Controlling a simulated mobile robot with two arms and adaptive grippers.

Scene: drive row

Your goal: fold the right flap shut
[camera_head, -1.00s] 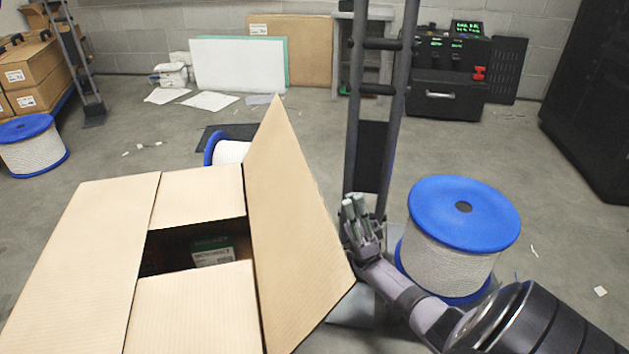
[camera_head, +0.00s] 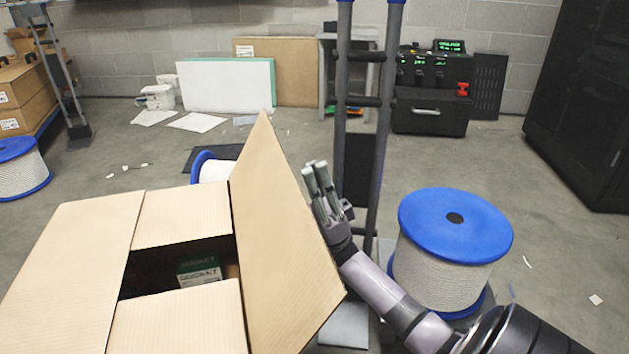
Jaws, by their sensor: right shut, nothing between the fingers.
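A cardboard box stands at the lower left. Its right flap (camera_head: 277,255) stands raised and tilted, rising to a point at the far end. The left flap (camera_head: 72,265) and the far flap (camera_head: 185,216) and near flap (camera_head: 180,322) lie about level, leaving a dark gap in the middle. A green and white carton (camera_head: 200,269) shows inside. My right gripper (camera_head: 317,177) is shut and empty, fingers pointing up, just right of the raised flap's outer side. Whether it touches the flap I cannot tell. My left gripper is not in view.
A hand truck (camera_head: 362,150) stands behind my right gripper. A blue and white cable spool (camera_head: 455,250) stands right of my right arm. Another spool (camera_head: 209,168) is partly hidden behind the box. Open floor lies farther back.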

